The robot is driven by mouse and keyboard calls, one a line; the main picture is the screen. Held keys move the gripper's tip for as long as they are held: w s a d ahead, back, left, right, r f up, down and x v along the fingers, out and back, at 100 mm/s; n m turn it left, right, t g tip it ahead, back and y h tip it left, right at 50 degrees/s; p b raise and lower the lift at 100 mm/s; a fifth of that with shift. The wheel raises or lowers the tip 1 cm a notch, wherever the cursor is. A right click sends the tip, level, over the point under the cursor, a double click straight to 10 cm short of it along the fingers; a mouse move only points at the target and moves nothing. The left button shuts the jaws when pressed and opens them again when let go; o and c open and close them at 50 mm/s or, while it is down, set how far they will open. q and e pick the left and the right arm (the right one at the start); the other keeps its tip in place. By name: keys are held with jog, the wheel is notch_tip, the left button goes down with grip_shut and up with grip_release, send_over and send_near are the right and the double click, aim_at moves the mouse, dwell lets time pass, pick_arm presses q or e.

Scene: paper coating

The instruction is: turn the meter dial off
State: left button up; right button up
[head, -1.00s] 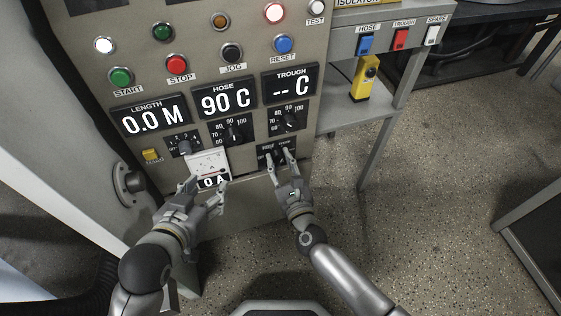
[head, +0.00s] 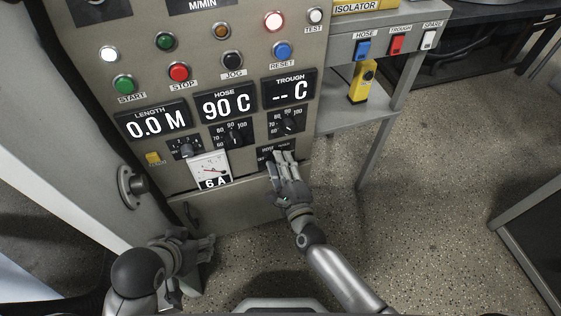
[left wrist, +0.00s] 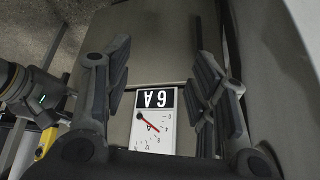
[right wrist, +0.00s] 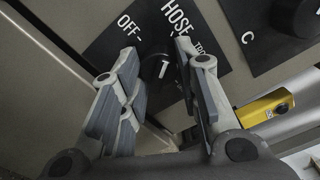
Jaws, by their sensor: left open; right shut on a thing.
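The meter dial (right wrist: 154,68) is a round black knob on a black plate (right wrist: 98,52) marked OFF, HOSE and a partly hidden third word. The plate also shows in the head view (head: 262,156), low on the grey machine front. My right gripper (head: 284,160) is at the knob, its fingers on either side of it and shut on it. The fingers hide part of the knob, so I cannot tell its exact setting. The white meter (head: 207,164) reads 6 A, with a red needle. My left gripper (head: 205,246) is open and empty, below and away from the meter.
Two temperature knobs (head: 234,137) (head: 289,123) sit above the plate, under the HOSE 90 C and TROUGH displays. Coloured buttons (head: 179,72) fill the panel above. A shelf (head: 352,112) with a yellow device (head: 361,88) juts out at right.

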pick_arm(q)
jog(key=shift+s+a+f+g+y+p, duration=0.1)
jog(key=shift+s+a+f+g+p, duration=0.1)
jog(key=shift+s+f+g+p, duration=0.35)
jog(key=shift+s+a+f+g+y+p, duration=0.15)
jog(key=shift+s+f+g+p, duration=0.15)
jog(key=shift+s+p, duration=0.35)
jog(key=shift+s+a+f+g+y+p, duration=0.1)
jog(key=shift+s+a+f+g+p, duration=0.1)
jog(key=shift+s+f+g+p, duration=0.3)
pick_arm(e)
jog(key=shift+n, duration=5.7)
pick_arm(q)
jog(key=shift+r, duration=0.1)
pick_arm(e)
jog(key=o, duration=1)
jog(key=v, duration=1.2)
jog(key=shift+r, duration=0.15)
